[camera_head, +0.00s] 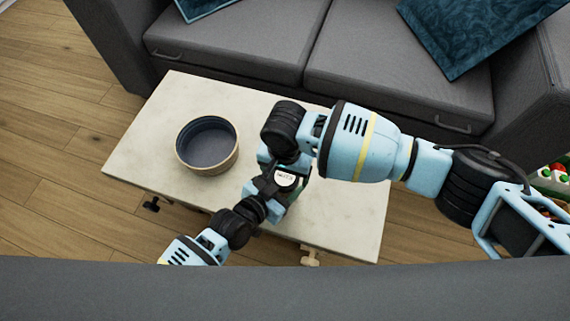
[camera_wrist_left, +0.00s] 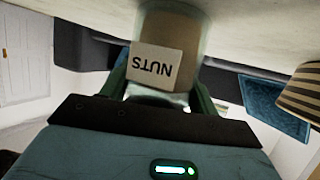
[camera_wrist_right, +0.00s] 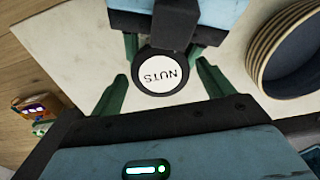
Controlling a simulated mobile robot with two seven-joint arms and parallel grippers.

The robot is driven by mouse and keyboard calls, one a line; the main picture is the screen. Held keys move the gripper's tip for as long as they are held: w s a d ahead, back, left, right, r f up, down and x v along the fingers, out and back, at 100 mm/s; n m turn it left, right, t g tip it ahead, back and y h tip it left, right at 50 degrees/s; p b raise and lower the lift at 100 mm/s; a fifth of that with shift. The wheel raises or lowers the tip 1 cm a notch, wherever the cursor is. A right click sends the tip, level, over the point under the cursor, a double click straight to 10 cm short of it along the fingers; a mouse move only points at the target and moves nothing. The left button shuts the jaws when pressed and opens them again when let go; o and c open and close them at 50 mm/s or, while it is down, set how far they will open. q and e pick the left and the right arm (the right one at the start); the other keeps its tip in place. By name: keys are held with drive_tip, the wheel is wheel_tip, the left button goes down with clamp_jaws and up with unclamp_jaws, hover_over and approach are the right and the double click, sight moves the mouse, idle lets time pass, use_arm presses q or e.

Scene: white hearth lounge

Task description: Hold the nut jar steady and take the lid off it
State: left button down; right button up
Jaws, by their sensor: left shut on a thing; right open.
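The nut jar (camera_wrist_left: 165,60) stands upright on the table, with a white label reading NUTS; the left wrist view shows it upside down. My left gripper (camera_wrist_left: 165,92) is shut on the jar's body from the side. The lid (camera_wrist_right: 159,72), round with a dark rim and a white NUTS disc, sits on top of the jar. It also shows in the head view (camera_head: 286,179), partly covered by my arms. My right gripper (camera_wrist_right: 159,88) is open above, with one finger on each side of the lid and visible gaps between them.
A round wooden bowl (camera_head: 181,156) with a dark inside stands left of the jar on the pale table (camera_head: 140,130). A grey sofa (camera_head: 240,55) with blue cushions is behind the table. The table's right part is clear.

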drive_tip(key=shift+f, duration=0.3)
drive_tip(key=c, duration=1)
drive_tip(key=shift+n, duration=1.7)
drive_tip(key=o, duration=1.1)
